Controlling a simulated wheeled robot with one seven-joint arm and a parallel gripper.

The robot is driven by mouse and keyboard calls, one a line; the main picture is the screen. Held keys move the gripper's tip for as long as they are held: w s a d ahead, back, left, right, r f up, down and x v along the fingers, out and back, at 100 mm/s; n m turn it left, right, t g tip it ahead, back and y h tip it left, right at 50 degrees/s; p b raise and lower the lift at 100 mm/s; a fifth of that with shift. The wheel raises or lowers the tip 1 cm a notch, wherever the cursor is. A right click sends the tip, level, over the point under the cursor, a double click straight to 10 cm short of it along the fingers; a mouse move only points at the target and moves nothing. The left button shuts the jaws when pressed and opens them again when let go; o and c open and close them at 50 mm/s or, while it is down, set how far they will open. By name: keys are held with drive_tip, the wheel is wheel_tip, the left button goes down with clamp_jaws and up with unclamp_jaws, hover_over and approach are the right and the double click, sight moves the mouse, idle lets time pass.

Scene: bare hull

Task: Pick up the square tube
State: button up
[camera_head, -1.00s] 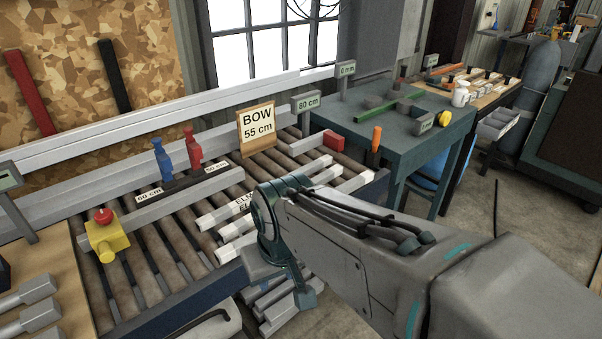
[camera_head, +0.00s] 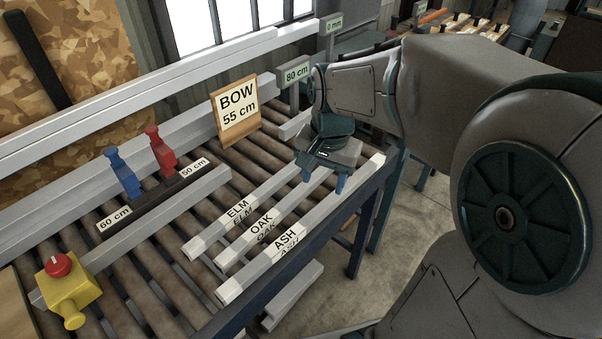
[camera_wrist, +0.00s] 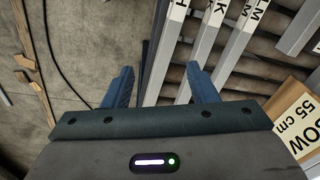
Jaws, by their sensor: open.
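Three pale square tubes lie side by side on the roller table, labelled ELM (camera_head: 265,186), OAK (camera_head: 288,204) and ASH (camera_head: 322,212). The pictures do not show which one the task names. My gripper (camera_head: 324,181) is open and empty, pointing down above the far part of these tubes. In the wrist view, the ASH tube (camera_wrist: 164,52) runs between the fingers of my gripper (camera_wrist: 160,72). The OAK tube (camera_wrist: 209,42) passes by the right finger, and the ELM tube (camera_wrist: 238,42) lies further right. No contact is visible.
A wooden BOW 55 cm sign (camera_head: 238,105) stands behind the tubes. Red (camera_head: 160,152) and blue (camera_head: 122,172) clamps stand on the left, with a yellow box with a red button (camera_head: 70,290) nearer. Rails run behind. The floor is partly clear on the right.

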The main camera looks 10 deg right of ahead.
drive_tip(key=w+f+m+g, duration=0.1)
drive_tip(key=w+f+m, duration=0.1)
drive_tip(key=w+m, duration=0.25)
hover_over(317, 212)
drive_tip(key=shift+n, duration=0.25)
drive_tip(key=f, duration=0.8)
drive_tip(key=shift+w+a+f, duration=0.1)
drive_tip(key=shift+w+f, duration=0.15)
drive_tip(key=shift+f, duration=0.05)
drive_tip(key=shift+s+f, duration=0.15)
drive_tip(key=shift+f, duration=1.15)
drive_tip(key=shift+s+f, duration=0.1)
drive_tip(key=shift+f, duration=1.2)
clamp_jaws()
